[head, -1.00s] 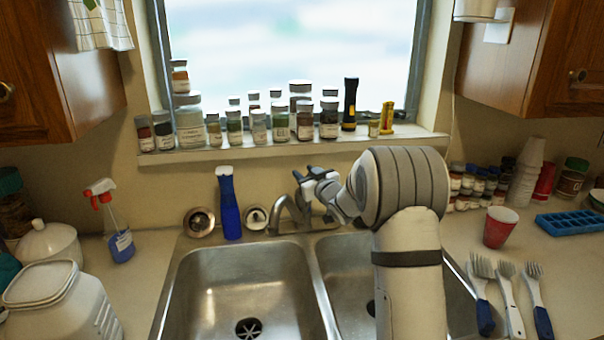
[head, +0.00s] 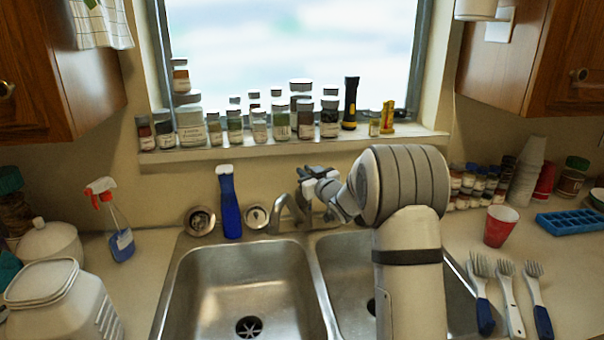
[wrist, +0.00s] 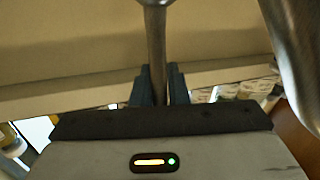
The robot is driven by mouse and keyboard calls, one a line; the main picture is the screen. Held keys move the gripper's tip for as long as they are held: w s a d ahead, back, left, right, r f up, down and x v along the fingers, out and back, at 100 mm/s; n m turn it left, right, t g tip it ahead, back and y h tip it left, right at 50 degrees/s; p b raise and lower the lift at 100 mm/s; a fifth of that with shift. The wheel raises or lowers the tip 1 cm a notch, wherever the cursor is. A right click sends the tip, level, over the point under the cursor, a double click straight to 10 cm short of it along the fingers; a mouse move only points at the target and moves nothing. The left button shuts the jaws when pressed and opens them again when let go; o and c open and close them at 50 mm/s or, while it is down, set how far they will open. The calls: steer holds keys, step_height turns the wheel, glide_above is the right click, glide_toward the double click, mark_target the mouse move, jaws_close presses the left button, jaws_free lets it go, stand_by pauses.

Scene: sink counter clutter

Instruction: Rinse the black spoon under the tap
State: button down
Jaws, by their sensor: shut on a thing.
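The metal tap (head: 289,210) stands behind the sink, its spout curving over toward the left basin (head: 245,282). My gripper (head: 304,174) is above and just right of the spout. In the wrist view, my gripper's dark fingers (wrist: 159,80) are closed on a slim metal rod, which looks like the tap handle (wrist: 156,42). A larger curved metal piece, likely the spout (wrist: 296,48), passes at the right of that view. No running water shows. I see no black spoon in either view; my arm hides part of the right basin (head: 340,268).
A blue bottle (head: 229,205) stands left of the tap. Forks (head: 508,290) with blue and white handles lie right of the sink, near a red cup (head: 499,226). Jars (head: 281,122) line the windowsill behind my gripper. A spray bottle (head: 119,236) stands at left.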

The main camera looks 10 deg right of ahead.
steer(key=shift+w+r+g+p, duration=0.25)
steer(key=shift+r+g+p, duration=0.2)
steer(key=shift+p, duration=0.6)
steer(key=shift+w+r+g+p, duration=0.1)
steer(key=shift+w+g+p, duration=0.15)
steer(key=shift+p, duration=0.5)
steer(key=shift+w+a+f+g+h+p, duration=0.1)
steer(key=shift+w+f+g+h+p, duration=0.2)
steer(key=shift+p, duration=0.95)
steer(key=c, duration=1.4)
jaws_free()
steer(key=b+v, duration=0.2)
steer(key=v, duration=0.6)
